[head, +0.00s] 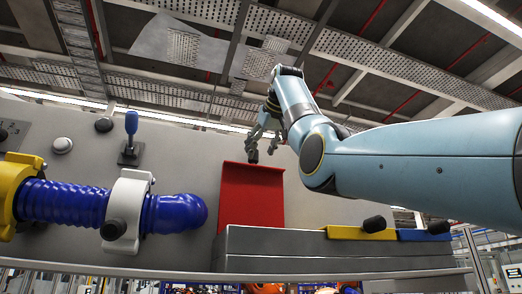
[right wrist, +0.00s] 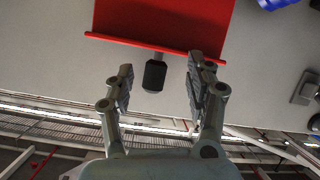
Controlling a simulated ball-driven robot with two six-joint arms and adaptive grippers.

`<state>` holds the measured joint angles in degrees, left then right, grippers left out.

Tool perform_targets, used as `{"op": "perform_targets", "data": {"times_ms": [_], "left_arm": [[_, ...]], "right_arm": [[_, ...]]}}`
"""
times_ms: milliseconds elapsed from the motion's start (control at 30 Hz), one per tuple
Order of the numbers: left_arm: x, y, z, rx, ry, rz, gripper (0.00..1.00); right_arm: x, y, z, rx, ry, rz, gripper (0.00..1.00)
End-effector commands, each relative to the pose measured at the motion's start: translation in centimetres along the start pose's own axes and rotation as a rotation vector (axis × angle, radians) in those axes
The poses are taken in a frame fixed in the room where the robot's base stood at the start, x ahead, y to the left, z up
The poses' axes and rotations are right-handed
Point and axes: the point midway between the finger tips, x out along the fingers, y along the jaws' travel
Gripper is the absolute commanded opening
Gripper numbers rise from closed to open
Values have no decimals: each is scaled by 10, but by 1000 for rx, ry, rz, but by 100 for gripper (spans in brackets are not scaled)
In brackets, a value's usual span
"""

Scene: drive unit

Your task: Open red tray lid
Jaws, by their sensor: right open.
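The red tray lid (head: 252,196) stands upright against the grey panel in the head view. Its red face and edge also fill the top of the right wrist view (right wrist: 160,18). A short black knob (right wrist: 154,76) on a stem sticks out from the lid's edge. It shows at the lid's upper edge in the head view (head: 253,156). My right gripper (head: 264,146) is open at the knob. In the right wrist view its two fingers (right wrist: 159,88) stand either side of the knob, with a gap on both sides. My left gripper is not in view.
A blue ribbed hose (head: 75,203) with yellow and white clamps is left of the lid. A blue-handled lever (head: 131,124) stands on the panel. A grey box (head: 300,245) below carries yellow (head: 358,233) and blue (head: 415,235) parts with black knobs.

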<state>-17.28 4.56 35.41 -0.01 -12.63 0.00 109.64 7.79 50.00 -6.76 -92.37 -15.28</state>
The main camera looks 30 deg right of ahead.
Motion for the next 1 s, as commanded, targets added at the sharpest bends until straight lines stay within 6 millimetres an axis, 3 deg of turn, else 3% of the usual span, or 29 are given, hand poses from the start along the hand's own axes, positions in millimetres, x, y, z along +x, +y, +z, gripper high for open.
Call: {"op": "perform_targets", "data": {"times_ms": [267,700,1000], "left_arm": [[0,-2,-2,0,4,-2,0],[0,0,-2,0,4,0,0],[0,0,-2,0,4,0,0]], "right_arm": [[-8,-1,1,0,-3,-1,55],[-100,-1,1,-1,2,-1,55],[-122,0,1,0,-2,0,55]]}}
